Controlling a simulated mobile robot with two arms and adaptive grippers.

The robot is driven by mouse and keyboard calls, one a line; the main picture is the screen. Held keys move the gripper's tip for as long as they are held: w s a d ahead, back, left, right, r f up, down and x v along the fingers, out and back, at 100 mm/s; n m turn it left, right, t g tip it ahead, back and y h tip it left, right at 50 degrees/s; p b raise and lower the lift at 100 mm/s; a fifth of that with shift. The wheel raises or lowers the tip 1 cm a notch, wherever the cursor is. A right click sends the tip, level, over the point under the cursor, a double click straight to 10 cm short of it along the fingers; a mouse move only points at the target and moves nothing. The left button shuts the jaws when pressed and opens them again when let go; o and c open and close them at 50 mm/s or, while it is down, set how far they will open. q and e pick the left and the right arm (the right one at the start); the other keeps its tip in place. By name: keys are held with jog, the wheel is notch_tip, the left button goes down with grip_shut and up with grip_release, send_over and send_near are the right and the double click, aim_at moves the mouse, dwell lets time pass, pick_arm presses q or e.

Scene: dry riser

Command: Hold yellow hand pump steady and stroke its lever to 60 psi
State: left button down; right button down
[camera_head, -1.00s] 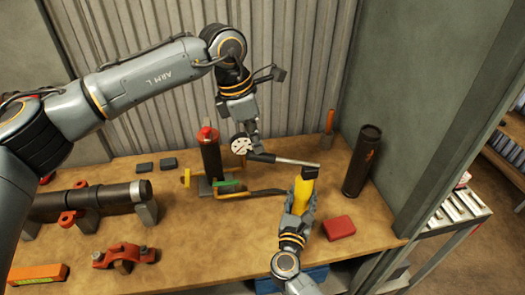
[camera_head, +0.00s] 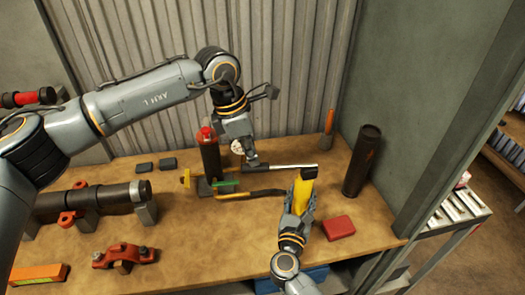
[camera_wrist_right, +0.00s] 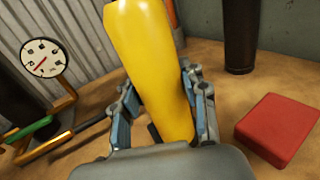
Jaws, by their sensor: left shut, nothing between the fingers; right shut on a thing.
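The yellow hand pump (camera_head: 302,196) stands upright near the bench's front right, with a black head on top. My right gripper (camera_head: 298,207) is shut around its body; the right wrist view shows the fingers on both sides of the yellow body (camera_wrist_right: 150,65). A silver lever (camera_head: 293,166) runs left from the pump head, about level. My left gripper (camera_head: 254,163) is shut and empty at the lever's left end; whether it touches is unclear. A white dial gauge (camera_wrist_right: 45,58) shows a red needle toward its lower left; its figures are too small to read.
A dark cylinder with a red top (camera_head: 209,155) stands left of the lever, with a green handle (camera_head: 225,184) before it. A red box (camera_head: 339,227) and a tall black cylinder (camera_head: 362,160) stand right. A red clamp (camera_head: 125,254) lies front left.

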pick_arm(q)
jog(key=shift+s+a+r, duration=0.1)
jog(key=shift+a+r, duration=0.1)
jog(key=shift+a, duration=0.9)
jog(key=shift+d, duration=0.1)
jog(key=shift+r, duration=0.3)
jog(key=v, duration=1.1)
jog(key=shift+a+r, duration=0.2)
jog(key=d, duration=0.1)
jog(key=d+f, duration=0.1)
jog(key=d, duration=0.2)
jog(key=shift+w+d+f, duration=0.2)
jog(key=shift+w, duration=0.15)
